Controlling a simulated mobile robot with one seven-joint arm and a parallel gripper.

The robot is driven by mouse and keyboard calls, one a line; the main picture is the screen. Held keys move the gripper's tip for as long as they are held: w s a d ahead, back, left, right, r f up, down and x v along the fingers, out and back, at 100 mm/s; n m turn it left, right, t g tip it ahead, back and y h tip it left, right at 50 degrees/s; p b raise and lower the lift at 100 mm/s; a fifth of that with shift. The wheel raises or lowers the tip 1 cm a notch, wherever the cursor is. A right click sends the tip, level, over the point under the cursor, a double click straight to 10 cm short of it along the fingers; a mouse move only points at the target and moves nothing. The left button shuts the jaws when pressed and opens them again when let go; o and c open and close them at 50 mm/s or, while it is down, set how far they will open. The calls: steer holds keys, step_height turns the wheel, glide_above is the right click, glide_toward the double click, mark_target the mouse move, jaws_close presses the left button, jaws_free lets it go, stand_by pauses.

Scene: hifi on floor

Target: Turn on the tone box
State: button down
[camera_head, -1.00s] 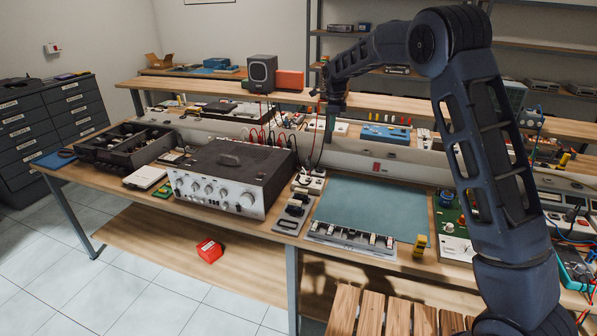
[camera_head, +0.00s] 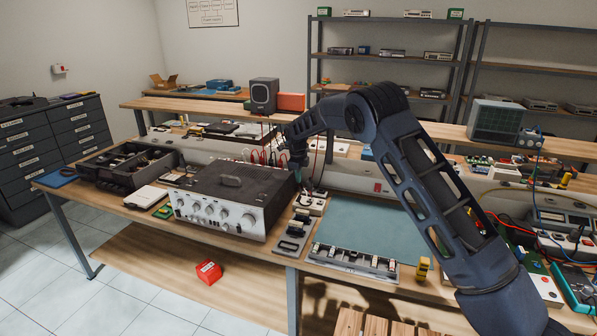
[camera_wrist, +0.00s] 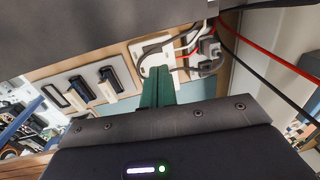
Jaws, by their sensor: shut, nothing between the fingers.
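No label naming a tone box is readable. The silver-fronted hi-fi unit (camera_head: 215,213), with a dark top and several knobs, stands on the workbench left of centre and may be it. My gripper (camera_head: 297,180) is beside its back right corner, pointing down above the bench. In the wrist view my green fingers (camera_wrist: 157,90) are shut and empty. They point toward a white socket block (camera_wrist: 150,50) with grey plugs (camera_wrist: 208,50); contact cannot be told. The hi-fi unit's dark side (camera_wrist: 90,25) fills the top of the wrist view.
A grey plate with switches (camera_head: 292,236) and a green-grey mat (camera_head: 352,228) lie right of the hi-fi unit. Red and black cables (camera_wrist: 270,55) hang close by on the right of the wrist view. A red box (camera_head: 208,271) sits on the lower shelf. A speaker (camera_head: 264,95) stands on the raised shelf.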

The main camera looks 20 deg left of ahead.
mark_target(300, 196)
steer(key=f, duration=0.5)
steer(key=w+f, duration=0.1)
steer(key=f, duration=0.2)
